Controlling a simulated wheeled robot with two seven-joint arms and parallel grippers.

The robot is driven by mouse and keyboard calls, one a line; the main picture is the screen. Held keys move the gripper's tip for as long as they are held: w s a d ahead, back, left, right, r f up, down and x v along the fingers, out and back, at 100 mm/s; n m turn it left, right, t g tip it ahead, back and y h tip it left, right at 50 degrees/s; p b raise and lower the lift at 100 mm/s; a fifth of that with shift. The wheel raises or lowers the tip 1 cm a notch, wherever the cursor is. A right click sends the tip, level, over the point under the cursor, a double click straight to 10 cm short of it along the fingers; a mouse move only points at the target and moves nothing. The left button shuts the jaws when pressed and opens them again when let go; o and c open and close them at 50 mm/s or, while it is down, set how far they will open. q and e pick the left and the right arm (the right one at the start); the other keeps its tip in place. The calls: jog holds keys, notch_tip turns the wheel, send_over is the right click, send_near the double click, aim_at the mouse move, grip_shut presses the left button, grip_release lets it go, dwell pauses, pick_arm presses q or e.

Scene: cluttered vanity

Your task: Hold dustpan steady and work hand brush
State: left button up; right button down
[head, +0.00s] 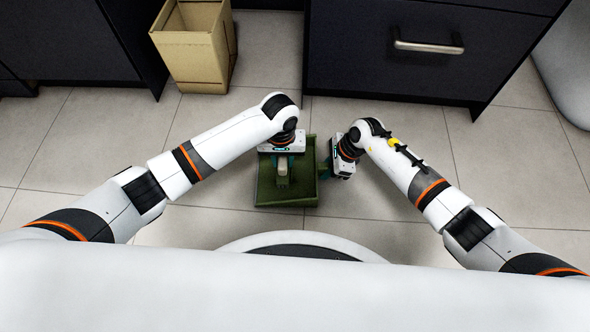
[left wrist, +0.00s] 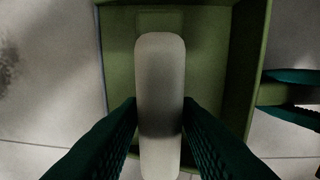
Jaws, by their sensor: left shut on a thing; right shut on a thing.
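The green dustpan (head: 300,196) lies on the tiled floor in front of the drawer cabinet. My right gripper (head: 324,171) is low at the dustpan's right side. The brush's bristles are hidden.
A dark speckled patch (left wrist: 8,62) lies on the floor left of the dustpan. An open cardboard box (head: 195,50) stands at the back left. A dark cabinet with a drawer (head: 425,50) is behind the grippers. Bare floor (head: 200,215) is clear left of the dustpan.

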pick_arm(q)
jog(key=shift+r, duration=0.15)
jog(key=shift+r, duration=2.4)
pick_arm(e)
jog(key=c, duration=1.1)
grip_release()
jog(key=shift+c, duration=0.2)
jog(key=v, duration=1.2)
